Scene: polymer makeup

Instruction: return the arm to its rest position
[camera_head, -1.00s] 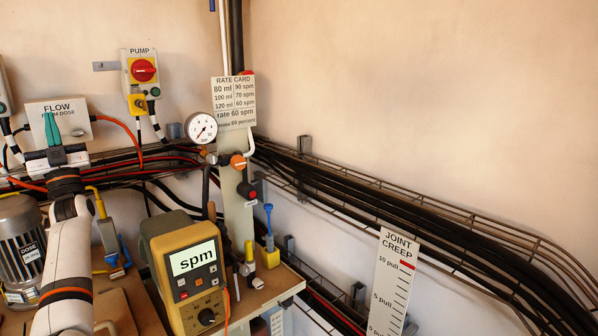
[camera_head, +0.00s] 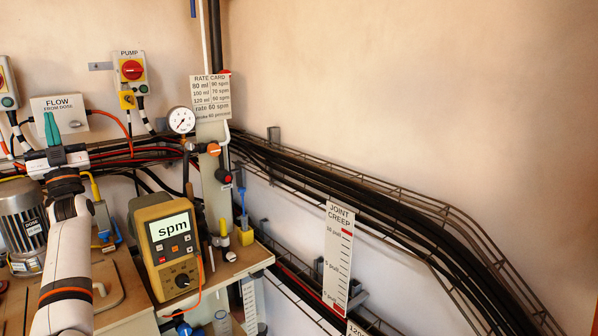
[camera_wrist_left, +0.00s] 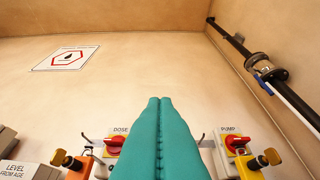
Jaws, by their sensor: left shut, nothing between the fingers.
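My left arm (camera_head: 70,250) comes up from the lower left in the head view and ends in my left gripper (camera_head: 52,130), with teal fingers pointing up. The fingers are pressed together with nothing between them. They overlap the left part of the FLOW box (camera_head: 75,112) in the picture; I cannot tell how far apart they are. In the left wrist view the shut teal fingers (camera_wrist_left: 160,135) fill the lower middle, with the DOSE switch (camera_wrist_left: 115,145) to their left and the PUMP switch (camera_wrist_left: 236,145) to their right. My right gripper is not in view.
A yellow meter reading "spm" (camera_head: 168,245) stands on the bench right of my arm. A grey motor (camera_head: 22,220) stands to the left. A pressure gauge (camera_head: 181,120), the rate card (camera_head: 211,97) and a cable tray (camera_head: 375,200) lie further right. The upper right wall is bare.

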